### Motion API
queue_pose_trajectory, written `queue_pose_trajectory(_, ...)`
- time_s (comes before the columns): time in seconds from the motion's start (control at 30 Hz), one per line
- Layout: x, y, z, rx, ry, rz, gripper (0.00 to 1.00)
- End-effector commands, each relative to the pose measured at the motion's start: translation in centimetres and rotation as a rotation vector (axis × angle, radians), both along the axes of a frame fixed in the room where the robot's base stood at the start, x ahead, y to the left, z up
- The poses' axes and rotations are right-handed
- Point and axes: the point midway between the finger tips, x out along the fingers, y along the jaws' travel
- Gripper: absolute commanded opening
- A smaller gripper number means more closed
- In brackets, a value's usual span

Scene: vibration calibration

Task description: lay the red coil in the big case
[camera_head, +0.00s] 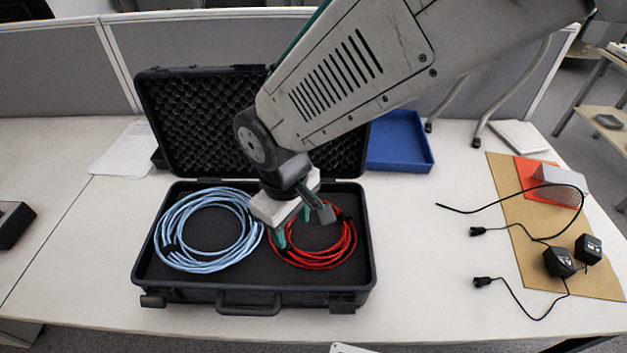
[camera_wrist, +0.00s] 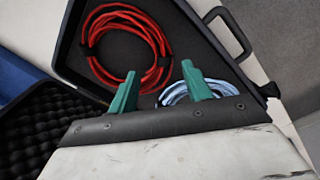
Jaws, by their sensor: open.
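The big case (camera_head: 250,297) is black, with its foam-lined lid standing open at the back. The red coil (camera_head: 345,254) lies flat inside on the right side of the case. A light blue coil (camera_head: 163,237) lies on the left side. The case's wall and handle (camera_wrist: 231,30) also show there.
A blue tray (camera_head: 405,150) stands behind the case on the right. Black adapters (camera_head: 560,262) with cables lie on a brown board (camera_head: 520,195) at the right. White paper (camera_head: 127,150) lies at the left. The table between case and board is mostly clear.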

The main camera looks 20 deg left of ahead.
Motion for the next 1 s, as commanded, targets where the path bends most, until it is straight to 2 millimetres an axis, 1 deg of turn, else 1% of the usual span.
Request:
queue_pose_trajectory(0.03,0.0,0.1,0.8,0.002,-0.001,0.0,0.49)
queue_pose_trajectory(0.1,-0.1,0.1,1.5,0.001,0.0,0.0,0.49)
queue_pose_trajectory(0.2,-0.1,0.0,2.1,0.0,0.0,0.0,0.49)
queue_pose_trajectory(0.47,-0.1,0.0,2.3,-0.001,0.0,-0.002,0.49)
queue_pose_trajectory(0.57,0.7,-1.3,3.1,0.004,-0.002,-0.035,0.49)
queue_pose_trajectory(0.67,2.7,-4.9,5.3,0.016,-0.007,-0.128,0.49)
queue_pose_trajectory(0.7,3.5,-7.2,6.6,0.023,-0.01,-0.184,0.49)
queue_pose_trajectory(0.77,4.6,-11.1,8.4,0.033,-0.015,-0.282,0.49)
queue_pose_trajectory(0.8,5.1,-14.0,9.7,0.04,-0.019,-0.35,0.49)
queue_pose_trajectory(0.87,5.3,-18.2,11.3,0.047,-0.024,-0.453,0.49)
queue_pose_trajectory(0.9,5.1,-20.8,12.2,0.053,-0.028,-0.521,0.49)
queue_pose_trajectory(0.97,4.4,-24.7,13.4,0.061,-0.033,-0.623,0.49)
queue_pose_trajectory(1.0,3.7,-27.1,14.0,0.068,-0.039,-0.689,0.49)
